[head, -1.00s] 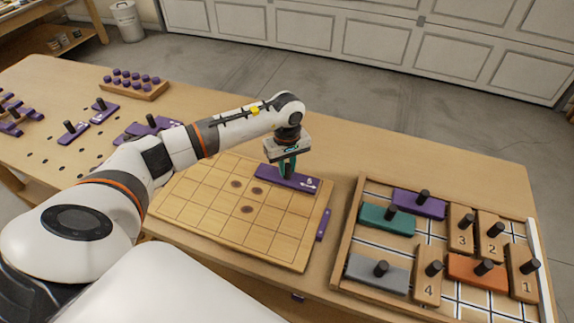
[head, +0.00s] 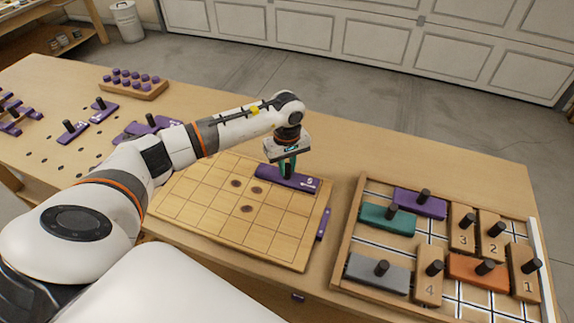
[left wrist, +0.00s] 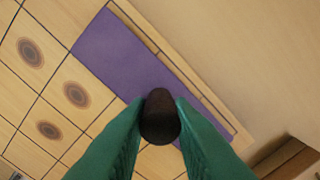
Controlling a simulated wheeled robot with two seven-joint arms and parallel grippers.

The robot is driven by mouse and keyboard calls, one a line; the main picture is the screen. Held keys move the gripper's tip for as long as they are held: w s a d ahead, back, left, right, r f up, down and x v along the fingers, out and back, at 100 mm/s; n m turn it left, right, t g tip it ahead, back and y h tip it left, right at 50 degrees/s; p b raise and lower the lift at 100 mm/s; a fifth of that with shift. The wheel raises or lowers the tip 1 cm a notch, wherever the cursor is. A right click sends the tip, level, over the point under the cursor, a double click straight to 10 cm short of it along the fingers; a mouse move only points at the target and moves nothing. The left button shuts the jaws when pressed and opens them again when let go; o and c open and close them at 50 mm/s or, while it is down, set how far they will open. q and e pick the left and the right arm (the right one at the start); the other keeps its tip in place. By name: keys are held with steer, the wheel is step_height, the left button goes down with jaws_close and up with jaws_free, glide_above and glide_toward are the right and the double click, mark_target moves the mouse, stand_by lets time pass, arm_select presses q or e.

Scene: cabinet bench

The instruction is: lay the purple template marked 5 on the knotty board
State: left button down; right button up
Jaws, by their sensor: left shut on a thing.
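The purple template marked 5 (head: 298,182) is at the far right part of the knotty board (head: 200,213), a light grid board with a few dark knots. My left gripper (head: 288,172) is over it, shut on its dark knob. In the left wrist view the green fingers (left wrist: 160,120) close on the black knob (left wrist: 160,117), and the purple template (left wrist: 125,55) lies along the board's edge, beside the knots (left wrist: 76,94). I cannot tell whether its underside touches the board. The three visible knots are uncovered. My right gripper is not in view.
A wooden tray (head: 344,232) with several knobbed blocks stands to the right. Purple templates (head: 75,131) lie at the left by holes in the bench. A rack of purple pegs (head: 134,90) stands at the back. A small purple piece (head: 323,224) is at the board's right edge.

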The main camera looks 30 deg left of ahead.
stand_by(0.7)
arm_select(q)
steer(key=c, duration=0.8)
jaws_free()
steer(key=shift+r, duration=0.1)
steer(key=shift+r+p, duration=2)
steer(key=shift+r, duration=1.9)
steer(key=shift+f, duration=0.1)
